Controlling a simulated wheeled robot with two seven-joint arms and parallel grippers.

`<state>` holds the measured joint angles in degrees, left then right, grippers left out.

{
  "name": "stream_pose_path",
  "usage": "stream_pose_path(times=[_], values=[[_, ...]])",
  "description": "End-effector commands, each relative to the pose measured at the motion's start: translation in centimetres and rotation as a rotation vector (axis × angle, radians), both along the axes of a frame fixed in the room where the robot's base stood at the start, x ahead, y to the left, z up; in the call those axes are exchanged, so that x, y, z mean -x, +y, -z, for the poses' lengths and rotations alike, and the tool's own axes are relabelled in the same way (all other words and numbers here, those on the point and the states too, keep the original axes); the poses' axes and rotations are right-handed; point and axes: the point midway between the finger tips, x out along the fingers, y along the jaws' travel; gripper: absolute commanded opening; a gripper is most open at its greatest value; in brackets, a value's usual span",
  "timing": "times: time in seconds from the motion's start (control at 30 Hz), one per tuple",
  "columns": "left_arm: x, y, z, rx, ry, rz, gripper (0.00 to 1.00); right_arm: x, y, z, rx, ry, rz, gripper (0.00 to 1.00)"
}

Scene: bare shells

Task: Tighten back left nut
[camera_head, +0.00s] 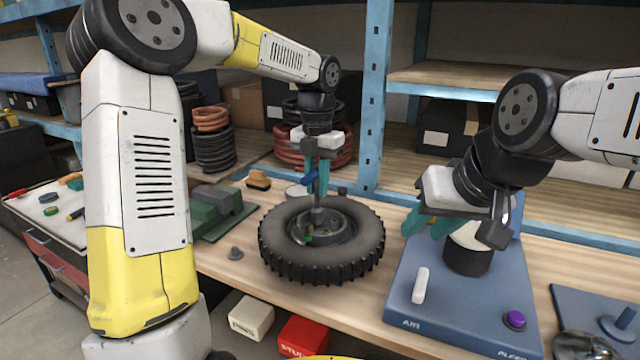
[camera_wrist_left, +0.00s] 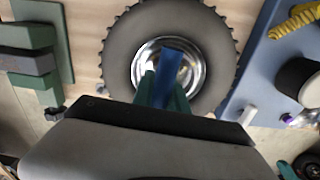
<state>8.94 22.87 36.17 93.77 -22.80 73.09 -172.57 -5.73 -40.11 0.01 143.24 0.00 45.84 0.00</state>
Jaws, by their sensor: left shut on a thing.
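The wheel, a black knobby tyre (camera_head: 275,243), lies flat on the wooden bench with a metal hub (camera_head: 342,236) in its middle; the tyre (camera_wrist_left: 122,50) also fills the top of the left wrist view. My left gripper (camera_head: 317,182) is above the hub, pointing down, shut on a blue-handled tool (camera_head: 310,177). The tool (camera_wrist_left: 171,62) shows between the teal fingers in the left wrist view. A dark shaft reaches from it down toward the hub. The individual nuts, including the back left one, cannot be made out. My right gripper (camera_head: 428,224) has its teal fingers apart, over the blue board.
A blue board (camera_head: 415,290) right of the wheel carries a dark cylinder (camera_head: 467,255), a white handle (camera_head: 420,285) and a purple knob (camera_head: 515,319). A green vise-like block (camera_head: 215,208) stands left of the wheel. A blue shelf post (camera_head: 376,100) rises behind.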

Motion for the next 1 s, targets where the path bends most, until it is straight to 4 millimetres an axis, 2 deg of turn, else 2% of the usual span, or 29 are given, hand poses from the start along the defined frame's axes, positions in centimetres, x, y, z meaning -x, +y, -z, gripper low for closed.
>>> stream_pose_path(times=[0.37, 0.8, 1.0], values=[[0.01, 0.04, 0.19, 0.0, 0.005, 0.017, 0.0, 0.0, 0.0, 0.0, 0.0, 0.0, 0.0, 0.36], [0.05, 0.05, 0.22, 0.002, 0.006, 0.218, 0.0, 0.0, 0.0, 0.0, 0.0, 0.0, 0.0, 0.36], [0.02, 0.04, 0.0, -0.001, 0.001, 0.249, 0.0, 0.0, 0.0, 0.0, 0.0, 0.0, 0.0, 0.36]])
